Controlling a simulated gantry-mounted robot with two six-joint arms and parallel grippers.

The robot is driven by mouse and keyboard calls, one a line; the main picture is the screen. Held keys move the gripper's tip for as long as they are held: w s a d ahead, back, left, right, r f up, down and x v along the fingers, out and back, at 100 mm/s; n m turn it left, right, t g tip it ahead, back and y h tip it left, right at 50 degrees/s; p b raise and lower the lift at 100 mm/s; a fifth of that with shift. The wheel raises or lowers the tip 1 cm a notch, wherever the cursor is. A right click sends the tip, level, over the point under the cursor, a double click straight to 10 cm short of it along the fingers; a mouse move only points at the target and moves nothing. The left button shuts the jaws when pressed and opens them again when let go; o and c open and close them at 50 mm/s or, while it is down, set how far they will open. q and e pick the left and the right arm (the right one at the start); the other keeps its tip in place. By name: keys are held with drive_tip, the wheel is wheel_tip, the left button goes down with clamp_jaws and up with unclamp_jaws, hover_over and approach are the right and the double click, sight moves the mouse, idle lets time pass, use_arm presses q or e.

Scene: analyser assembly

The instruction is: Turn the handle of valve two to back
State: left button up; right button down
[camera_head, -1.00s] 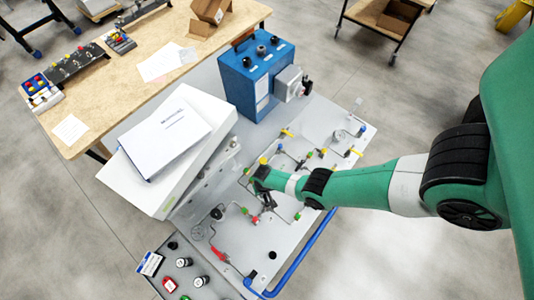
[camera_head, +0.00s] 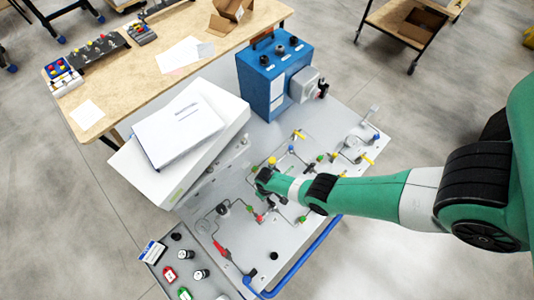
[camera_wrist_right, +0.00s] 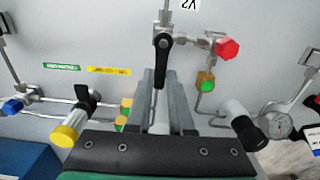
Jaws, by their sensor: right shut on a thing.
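Valve two has a black lever handle (camera_wrist_right: 163,48) under an upside-down "V2" label (camera_wrist_right: 187,4) in the right wrist view. The handle runs from its pivot down the picture, towards my gripper. My right gripper (camera_wrist_right: 162,78) is shut on the handle's lower end, with a grey finger on each side. In the head view my right gripper (camera_head: 262,190) is over the middle of the grey valve panel (camera_head: 290,240), and the arm hides the handle there. My left gripper is not in view.
Beside valve two are a red knob (camera_wrist_right: 226,48) and a green-and-orange fitting (camera_wrist_right: 205,82). A yellow-capped valve (camera_wrist_right: 70,132) and a gauge (camera_wrist_right: 278,125) flank the gripper. A blue box (camera_head: 265,80) stands behind the panel; a blue rail (camera_head: 310,255) edges its front.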

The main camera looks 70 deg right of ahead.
idle(0.3)
drive_tip(key=c, duration=0.8)
unclamp_jaws()
